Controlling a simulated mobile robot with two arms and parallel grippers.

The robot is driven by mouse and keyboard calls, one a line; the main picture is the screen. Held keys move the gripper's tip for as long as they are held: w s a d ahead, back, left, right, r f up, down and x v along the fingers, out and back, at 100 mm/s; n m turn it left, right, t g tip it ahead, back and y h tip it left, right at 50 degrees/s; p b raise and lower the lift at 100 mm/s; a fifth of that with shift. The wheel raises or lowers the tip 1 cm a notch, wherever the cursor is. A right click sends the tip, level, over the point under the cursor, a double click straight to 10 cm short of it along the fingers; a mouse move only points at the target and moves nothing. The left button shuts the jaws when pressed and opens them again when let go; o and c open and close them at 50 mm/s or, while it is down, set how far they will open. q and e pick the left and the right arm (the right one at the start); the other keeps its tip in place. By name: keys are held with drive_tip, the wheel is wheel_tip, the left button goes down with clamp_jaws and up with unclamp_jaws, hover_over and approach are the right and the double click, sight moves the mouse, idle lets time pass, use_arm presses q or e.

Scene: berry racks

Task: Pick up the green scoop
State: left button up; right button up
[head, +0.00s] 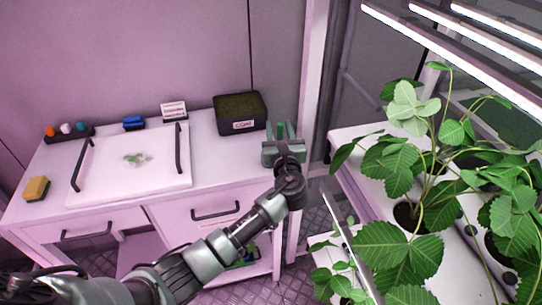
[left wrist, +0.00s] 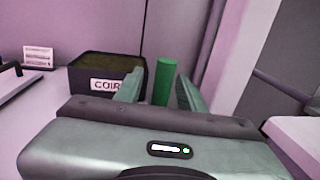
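The green scoop shows in the left wrist view as an upright green handle (left wrist: 164,82) beyond my left gripper's palm. In that view the handle stands between the two fingers of my left gripper (left wrist: 159,92), with a gap on each side. In the head view my left gripper (head: 283,133) is over the right end of the white bench, just right of the coir box. The scoop is hard to tell from the greenish fingers there, and its lower part is hidden. My left gripper is open. My right gripper is not in view.
The black coir box (head: 240,112) stands close left of the gripper; it also shows in the left wrist view (left wrist: 108,85). A white post (head: 312,90) rises just right. A white tray (head: 100,185) with black handles lies on the bench. Potted plants (head: 410,160) fill the right rack.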

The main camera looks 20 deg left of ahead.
use_arm(q)
clamp_jaws()
